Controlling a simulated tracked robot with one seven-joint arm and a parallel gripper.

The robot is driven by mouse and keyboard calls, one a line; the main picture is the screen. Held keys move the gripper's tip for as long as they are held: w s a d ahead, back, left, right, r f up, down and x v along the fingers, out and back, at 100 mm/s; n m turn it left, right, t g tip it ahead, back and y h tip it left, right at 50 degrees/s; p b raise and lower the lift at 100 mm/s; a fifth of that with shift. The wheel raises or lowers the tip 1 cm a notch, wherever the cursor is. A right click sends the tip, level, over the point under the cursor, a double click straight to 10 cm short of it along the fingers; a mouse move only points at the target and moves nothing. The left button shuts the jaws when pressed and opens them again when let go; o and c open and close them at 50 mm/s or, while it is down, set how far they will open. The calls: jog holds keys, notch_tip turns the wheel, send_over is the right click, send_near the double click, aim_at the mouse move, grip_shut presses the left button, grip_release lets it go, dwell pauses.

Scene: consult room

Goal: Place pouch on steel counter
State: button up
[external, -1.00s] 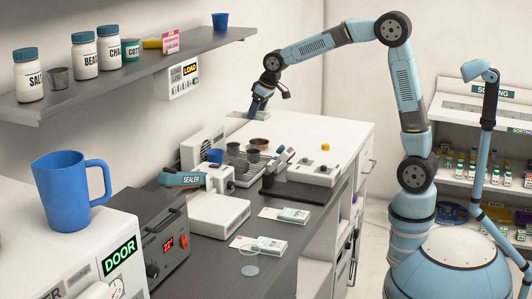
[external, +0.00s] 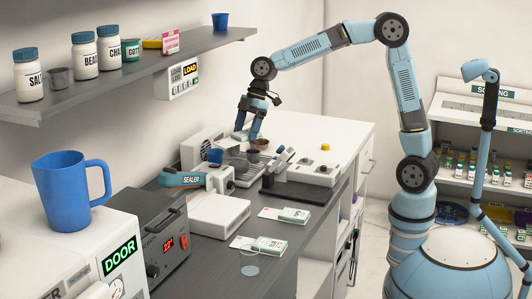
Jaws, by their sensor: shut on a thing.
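My gripper (external: 247,130) points down above the cups at the back of the work surface. It is shut on a small, flat, pale greenish piece, which looks like the pouch (external: 239,135). The pouch sticks out to the left of the fingertips and is partly hidden by them. It appears to be held above the cups, though the exact height is hard to tell. The dark grey counter (external: 218,252), probably the steel counter, runs along the front below the sealer (external: 192,180).
A blue cup (external: 216,156) and a brown cup (external: 259,144) stand close below my gripper. Flat packets (external: 269,246) and a clear dish (external: 249,270) lie in front. The shelf (external: 130,70) overhangs at left.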

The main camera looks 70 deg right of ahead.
jog(key=s+a+n+g, duration=0.4)
jog(key=s+a+n, duration=0.45)
jog(key=a, duration=0.25)
jog(key=n+g+h, duration=0.2)
jog(key=n, duration=0.8)
send_over(277, 231)
jog(key=w, duration=0.1)
notch_tip(277, 231, down, 12)
jog(key=shift+w+d+f, duration=0.1)
jog(key=shift+d+f, duration=0.05)
jog(key=shift+f, duration=1.75)
jog(key=shift+w+d+f, duration=0.1)
jog(key=shift+f, duration=1.75)
jog(key=shift+f, duration=0.45)
jog(key=o, duration=1.1)
jog(key=v, duration=1.3)
jog(key=shift+w+a+r, duration=0.2)
jog(key=shift+w+r, duration=0.05)
jog(key=shift+r, duration=0.05)
